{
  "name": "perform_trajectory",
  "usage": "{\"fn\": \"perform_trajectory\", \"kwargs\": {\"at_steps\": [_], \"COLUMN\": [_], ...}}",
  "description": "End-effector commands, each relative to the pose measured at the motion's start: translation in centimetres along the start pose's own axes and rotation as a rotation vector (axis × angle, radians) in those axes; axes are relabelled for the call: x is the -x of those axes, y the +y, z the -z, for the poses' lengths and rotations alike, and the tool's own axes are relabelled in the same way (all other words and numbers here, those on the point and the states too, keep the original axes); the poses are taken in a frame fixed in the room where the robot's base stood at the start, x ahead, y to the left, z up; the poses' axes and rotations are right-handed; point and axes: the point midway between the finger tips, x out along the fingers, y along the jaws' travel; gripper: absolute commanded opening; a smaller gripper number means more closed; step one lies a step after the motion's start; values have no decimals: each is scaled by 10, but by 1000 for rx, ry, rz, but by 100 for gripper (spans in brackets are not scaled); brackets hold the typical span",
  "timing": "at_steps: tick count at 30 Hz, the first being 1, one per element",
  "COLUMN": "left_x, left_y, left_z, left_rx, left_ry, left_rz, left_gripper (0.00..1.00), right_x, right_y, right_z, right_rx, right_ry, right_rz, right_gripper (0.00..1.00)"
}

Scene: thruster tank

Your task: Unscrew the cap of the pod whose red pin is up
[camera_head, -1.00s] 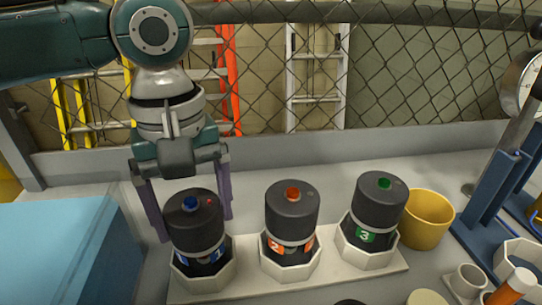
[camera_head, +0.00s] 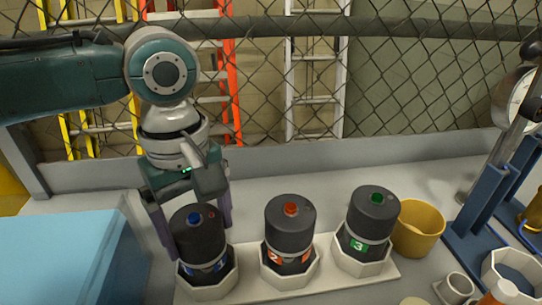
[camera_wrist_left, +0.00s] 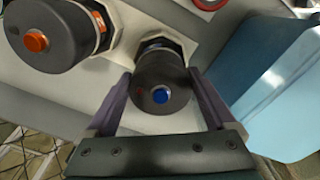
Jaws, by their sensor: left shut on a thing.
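Three dark pods stand in a row in white octagonal sockets. Pod 1 (camera_head: 204,263) is at the left; its dark cap (camera_head: 199,233) has a blue button (camera_head: 194,219) and a small red pin (camera_head: 211,215) on top. The cap also shows in the left wrist view (camera_wrist_left: 161,75). Pod 2 (camera_head: 289,262), with an orange button, is in the middle, and pod 3 (camera_head: 362,244), with a green button, is at the right. No red pin shows on those two. My left gripper (camera_head: 196,236) is shut on pod 1's cap from above, a finger on each side. My right gripper is out of view.
A light blue box (camera_head: 65,265) stands left of the pods. A yellow cup (camera_head: 418,228) is close beside pod 3. A white mug (camera_head: 457,287) and a blue stand (camera_head: 490,200) with a gauge are at the right. A chain-link fence (camera_head: 400,70) is behind.

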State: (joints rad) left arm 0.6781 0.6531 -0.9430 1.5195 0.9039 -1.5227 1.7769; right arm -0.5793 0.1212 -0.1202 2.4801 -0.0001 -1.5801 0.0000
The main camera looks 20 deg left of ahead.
Motion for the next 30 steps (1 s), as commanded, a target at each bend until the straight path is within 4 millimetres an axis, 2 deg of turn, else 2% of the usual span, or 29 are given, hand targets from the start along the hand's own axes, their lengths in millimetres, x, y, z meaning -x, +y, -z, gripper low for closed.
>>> {"fn": "perform_trajectory", "kwargs": {"at_steps": [30], "left_x": [2], "left_y": [-3], "left_z": [0], "left_rx": [413], "left_ry": [0], "left_rz": [12], "left_gripper": [40], "right_x": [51], "right_y": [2], "right_z": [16], "right_rx": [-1], "right_ry": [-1], "right_rz": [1], "right_gripper": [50]}}
